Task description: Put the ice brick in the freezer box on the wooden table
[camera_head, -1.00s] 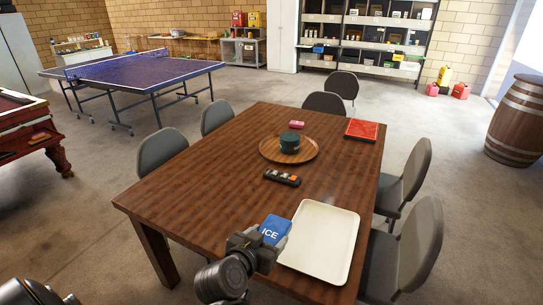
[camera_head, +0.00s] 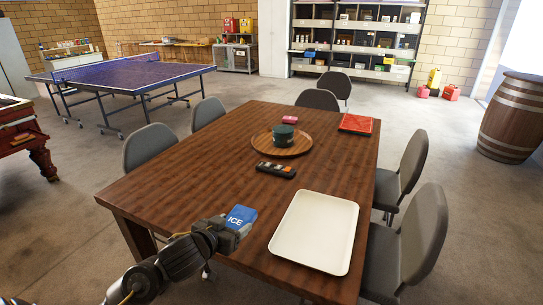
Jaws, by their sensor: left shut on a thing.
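The ice brick (camera_head: 240,216) is a blue block with white "ICE" lettering. My left gripper (camera_head: 226,229) is shut on it and holds it at the near left edge of the wooden table (camera_head: 210,165), left of a cream tray (camera_head: 316,233). The gripper hides the brick's lower part, and I cannot tell how high above the table it is. I cannot make out a freezer box in this view. My right gripper is not in view.
A round wooden tray (camera_head: 301,150) bears a dark green pot (camera_head: 283,136). A dark remote-like item (camera_head: 275,169), a pink item (camera_head: 289,119) and a red flat box (camera_head: 357,124) lie on the table. Grey chairs (camera_head: 420,235) stand around it. The table's left half is bare.

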